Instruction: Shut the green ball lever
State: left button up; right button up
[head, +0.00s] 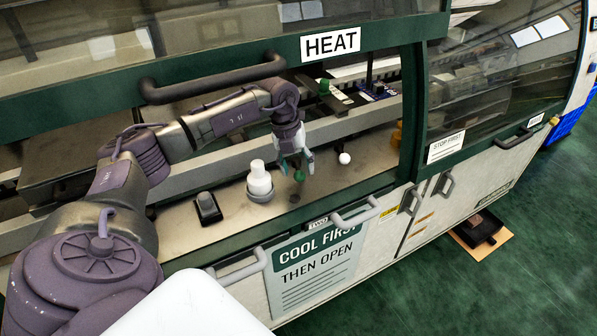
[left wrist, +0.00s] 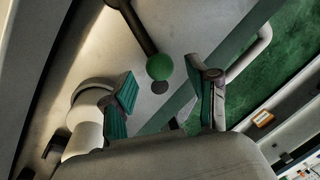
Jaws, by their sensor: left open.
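The green ball (head: 299,175) shows in the head view just below my left gripper (head: 297,160), above the pale ledge. In the left wrist view the green ball (left wrist: 160,67) sits on the end of a dark lever rod (left wrist: 137,27). My left gripper (left wrist: 160,82) is open, with a teal-padded finger on either side of the ball near the fingertips. Gaps show on both sides, and I see no contact. My right gripper is not in view.
A white bottle (head: 259,179) stands in a grey holder left of the gripper, near a black switch box (head: 207,208). A white ball (head: 344,158) is to the right. The raised HEAT hood's dark handle (head: 213,78) is above my arm.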

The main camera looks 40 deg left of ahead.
pick_arm(q)
notch_tip(320, 180, up, 10)
jog(key=s+a, duration=0.1)
jog(key=shift+a+f, duration=0.25)
jog(key=shift+a, duration=0.05)
dwell(0.4)
